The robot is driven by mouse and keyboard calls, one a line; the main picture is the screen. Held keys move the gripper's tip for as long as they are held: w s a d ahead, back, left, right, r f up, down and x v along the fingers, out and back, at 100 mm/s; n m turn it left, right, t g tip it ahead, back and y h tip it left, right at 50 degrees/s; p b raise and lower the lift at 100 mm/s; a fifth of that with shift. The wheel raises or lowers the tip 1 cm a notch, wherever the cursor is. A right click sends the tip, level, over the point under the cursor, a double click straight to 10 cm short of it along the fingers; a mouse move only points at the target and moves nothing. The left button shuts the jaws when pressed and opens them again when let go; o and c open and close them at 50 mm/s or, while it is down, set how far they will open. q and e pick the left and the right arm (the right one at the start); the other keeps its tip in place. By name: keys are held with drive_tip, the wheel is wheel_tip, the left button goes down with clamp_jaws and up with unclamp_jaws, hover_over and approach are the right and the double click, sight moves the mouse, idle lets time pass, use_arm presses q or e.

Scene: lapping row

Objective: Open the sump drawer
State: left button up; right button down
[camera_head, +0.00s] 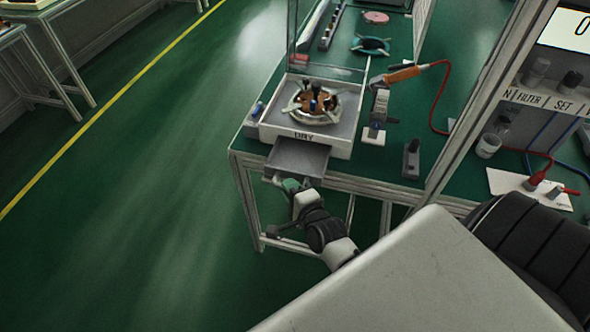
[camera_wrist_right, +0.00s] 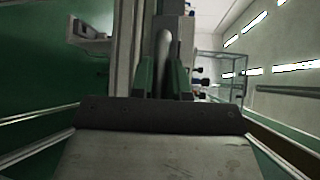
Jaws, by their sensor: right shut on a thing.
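The sump drawer (camera_head: 298,158) is a grey shallow tray that sticks out of the front of the white lapping machine base (camera_head: 315,139), below its "DRY" label. It stands out toward me over the bench edge, and its inside looks empty. My right gripper (camera_head: 285,183) is just below and in front of the drawer's front edge, its green fingers shut on the drawer handle. In the right wrist view, the green fingers (camera_wrist_right: 162,80) close on both sides of a grey upright bar, the drawer handle (camera_wrist_right: 163,50). The head view mostly hides the handle. My left gripper is not in view.
Bench frame legs (camera_head: 247,205) are near my right arm.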

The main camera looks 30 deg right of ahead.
drive_tip(key=shift+s+a, duration=0.35)
drive_tip(key=shift+a, duration=0.05)
drive_tip(key=c, duration=1.4)
unclamp_jaws()
drive_tip(key=s+r, duration=0.1)
drive_tip(key=s, duration=0.9)
drive_tip(key=shift+s+a+r+b, duration=0.3)
drive_tip(key=shift+s+a+r, duration=0.05)
